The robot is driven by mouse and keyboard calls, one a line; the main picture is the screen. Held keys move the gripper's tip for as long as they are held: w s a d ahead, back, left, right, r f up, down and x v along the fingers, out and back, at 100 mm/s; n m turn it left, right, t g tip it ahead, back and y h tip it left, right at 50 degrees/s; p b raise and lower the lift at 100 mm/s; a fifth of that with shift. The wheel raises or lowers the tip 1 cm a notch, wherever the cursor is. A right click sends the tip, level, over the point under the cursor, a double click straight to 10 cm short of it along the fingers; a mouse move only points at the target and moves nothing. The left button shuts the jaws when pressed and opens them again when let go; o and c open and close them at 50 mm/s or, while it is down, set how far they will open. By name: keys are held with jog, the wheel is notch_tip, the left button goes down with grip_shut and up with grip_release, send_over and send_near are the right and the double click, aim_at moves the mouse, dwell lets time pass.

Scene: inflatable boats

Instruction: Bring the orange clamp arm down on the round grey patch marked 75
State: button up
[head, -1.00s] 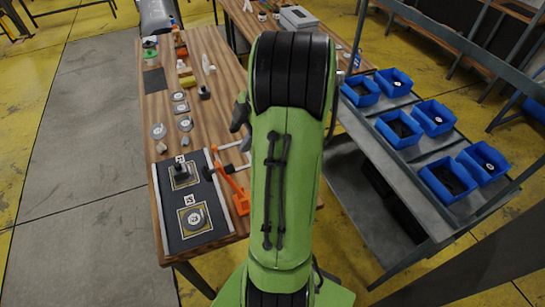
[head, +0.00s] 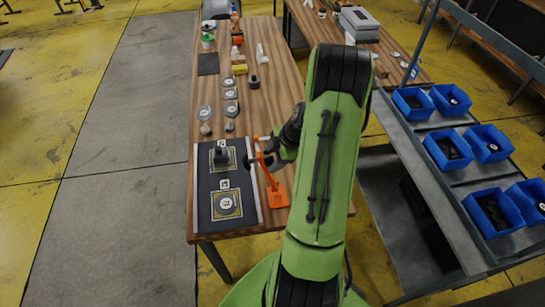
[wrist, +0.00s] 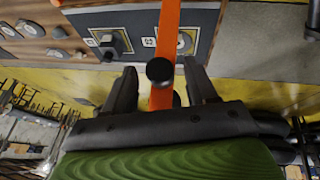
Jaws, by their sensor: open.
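The orange clamp (head: 277,197) stands at the right edge of the dark mat, its arm (head: 262,168) raised and tilted up. A round grey patch (head: 226,204) lies in the nearer marked square; its number is too small to read surely. It also shows in the wrist view (wrist: 184,42), partly behind the clamp arm. My gripper (head: 272,152) is at the raised arm's upper part. In the wrist view my gripper (wrist: 160,68) is open, with the orange arm (wrist: 166,30) and a round black clamp part (wrist: 160,71) between the fingers. I cannot tell if they touch.
A dark upright piece (head: 221,157) stands on the farther square of the mat (head: 205,180). Several discs, stones and small items line the wooden table (head: 265,100) beyond. Blue bins (head: 448,152) stand on the rack at right.

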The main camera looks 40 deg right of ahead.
jog(key=shift+c, duration=0.2)
grip_shut()
dwell(0.3)
jog(key=shift+w+a+f+h+b, duration=0.3)
jog(key=shift+w+a+b, duration=0.25)
jog(key=shift+a+b, duration=0.15)
jog(key=w+a+f+g+h+b, duration=0.2)
jog(key=w+a+f+g+h, duration=0.1)
jog(key=a+f, duration=0.3)
jog(key=w+a+f+n+g+h+b, duration=0.1)
jog(key=w+a+f+g+h+b, duration=0.2)
jog(key=w+a+f+h, duration=0.2)
jog(key=shift+w+a+f+h, duration=0.15)
jog(key=shift+a+f+h, duration=0.5)
jog(key=shift+f, duration=0.1)
